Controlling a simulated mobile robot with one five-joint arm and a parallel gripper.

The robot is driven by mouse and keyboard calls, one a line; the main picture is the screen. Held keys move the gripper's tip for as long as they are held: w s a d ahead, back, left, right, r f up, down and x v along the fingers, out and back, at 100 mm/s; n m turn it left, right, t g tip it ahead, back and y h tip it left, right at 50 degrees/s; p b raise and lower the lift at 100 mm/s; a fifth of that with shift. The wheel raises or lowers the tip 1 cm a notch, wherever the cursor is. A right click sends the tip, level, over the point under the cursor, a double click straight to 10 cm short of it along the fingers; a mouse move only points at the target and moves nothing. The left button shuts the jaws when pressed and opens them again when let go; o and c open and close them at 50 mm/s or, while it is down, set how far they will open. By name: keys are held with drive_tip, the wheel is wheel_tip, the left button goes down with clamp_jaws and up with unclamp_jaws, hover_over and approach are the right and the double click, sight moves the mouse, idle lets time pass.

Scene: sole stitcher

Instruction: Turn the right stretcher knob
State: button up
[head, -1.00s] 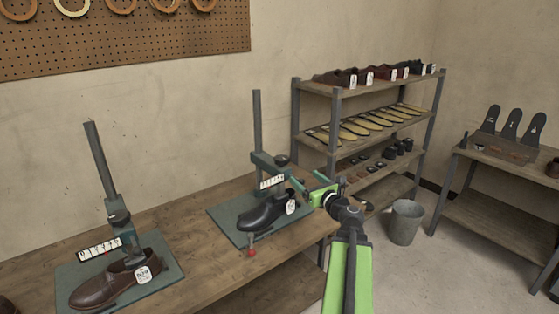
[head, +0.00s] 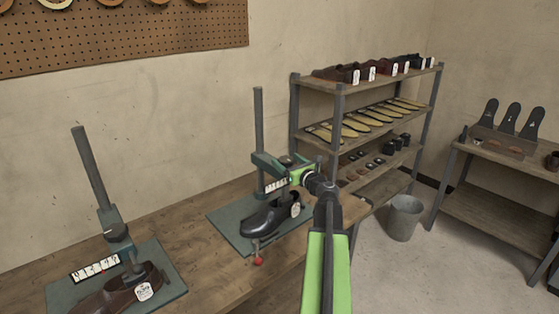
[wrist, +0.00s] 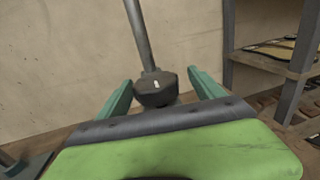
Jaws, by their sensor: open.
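The right stretcher is a dark upright post (head: 259,130) on a green base plate (head: 226,231), with a black shoe (head: 268,215) mounted on it. Its knob is dark and faceted with a small white mark, and shows in the wrist view (wrist: 156,91) in front of the post. In the head view the knob (head: 287,160) is partly hidden by my gripper. My gripper (wrist: 160,82) is open, with one teal finger on each side of the knob and visible space between fingers and knob. Whether the fingertips reach past the knob I cannot tell.
A left stretcher (head: 95,175) with a brown shoe (head: 130,290) stands on the same wooden bench (head: 190,222). A red ball-ended lever (head: 259,261) sticks out at the right plate's front. A shelf rack (head: 340,140) and a bin (head: 404,218) stand to the right.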

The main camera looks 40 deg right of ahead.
drive_tip(key=shift+w+a, duration=0.2)
drive_tip(key=c, duration=1.4)
drive_tip(key=shift+o, duration=0.3)
drive_tip(key=shift+d, duration=0.25)
drive_tip(key=shift+a, duration=0.15)
drive_tip(key=shift+a+m+g+h, duration=0.25)
drive_tip(key=shift+m+g+h, duration=0.25)
drive_tip(key=shift+m+h, duration=0.65)
drive_tip(key=shift+c, duration=0.2)
drive_tip(key=shift+d+m+g+h, duration=0.1)
drive_tip(key=shift+m+g+h, duration=0.85)
drive_tip(key=shift+h, duration=0.55)
drive_tip(key=shift+d+m+g+h, duration=0.1)
drive_tip(key=shift+m+g+h, duration=0.8)
drive_tip(key=shift+h, duration=0.55)
drive_tip(key=shift+g, duration=0.25)
